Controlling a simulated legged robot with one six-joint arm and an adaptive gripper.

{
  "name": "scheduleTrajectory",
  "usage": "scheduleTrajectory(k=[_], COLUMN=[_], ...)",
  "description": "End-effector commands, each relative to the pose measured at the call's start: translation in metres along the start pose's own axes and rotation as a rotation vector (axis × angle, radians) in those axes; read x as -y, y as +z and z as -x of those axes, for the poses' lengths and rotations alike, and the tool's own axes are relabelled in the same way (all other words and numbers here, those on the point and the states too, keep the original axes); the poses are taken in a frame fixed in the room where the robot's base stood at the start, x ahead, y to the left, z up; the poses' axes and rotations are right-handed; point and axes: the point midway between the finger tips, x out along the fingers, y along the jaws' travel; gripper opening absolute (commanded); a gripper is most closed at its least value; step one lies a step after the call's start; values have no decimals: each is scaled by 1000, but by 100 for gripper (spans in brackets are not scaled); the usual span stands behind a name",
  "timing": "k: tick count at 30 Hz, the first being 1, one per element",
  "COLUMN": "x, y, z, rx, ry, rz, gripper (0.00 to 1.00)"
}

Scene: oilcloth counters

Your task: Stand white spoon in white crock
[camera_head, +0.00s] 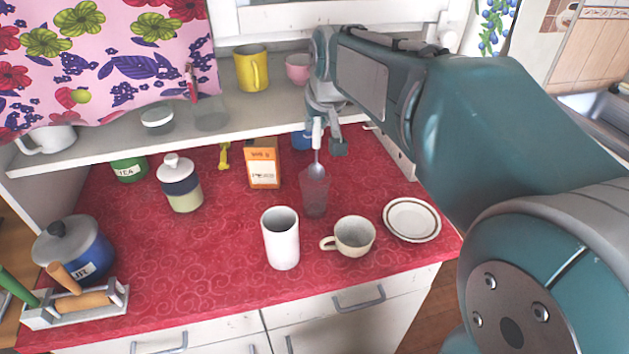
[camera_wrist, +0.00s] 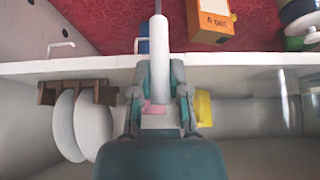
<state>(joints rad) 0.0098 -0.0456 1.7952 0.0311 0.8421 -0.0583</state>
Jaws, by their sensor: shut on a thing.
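My gripper (camera_head: 323,136) is shut on the handle of the white spoon (camera_head: 317,135) and holds it upright, metal bowl down, above the red counter. In the wrist view my gripper (camera_wrist: 160,78) closes on the white spoon handle (camera_wrist: 158,40), and the metal part runs off the top edge. The white crock (camera_head: 282,240) is a tall white cylinder standing open near the counter's front, below and left of the spoon. The spoon's bowl overlaps the rim of a clear glass (camera_head: 314,193); I cannot tell whether it is inside or behind it.
A cream mug (camera_head: 352,237) and a saucer (camera_head: 411,220) stand right of the crock. An orange carton (camera_head: 263,165) and a striped jar (camera_head: 181,187) stand behind left. The shelf above holds a yellow mug (camera_head: 249,68) and pink cup (camera_head: 298,68).

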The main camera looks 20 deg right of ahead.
Motion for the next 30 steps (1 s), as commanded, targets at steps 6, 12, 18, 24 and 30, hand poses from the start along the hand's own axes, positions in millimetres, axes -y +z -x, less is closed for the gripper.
scheduleTrajectory(k=[6,12,18,24,30], x=[0,0,0,0,0], y=[21,34,43,43,44], z=[-34,-54,-70,-70,-72], rx=[4,5,1,1,1], ry=[-1,-1,-1,-1,-1], rz=[1,1,0,1,1], gripper=[0,0,0,0,56])
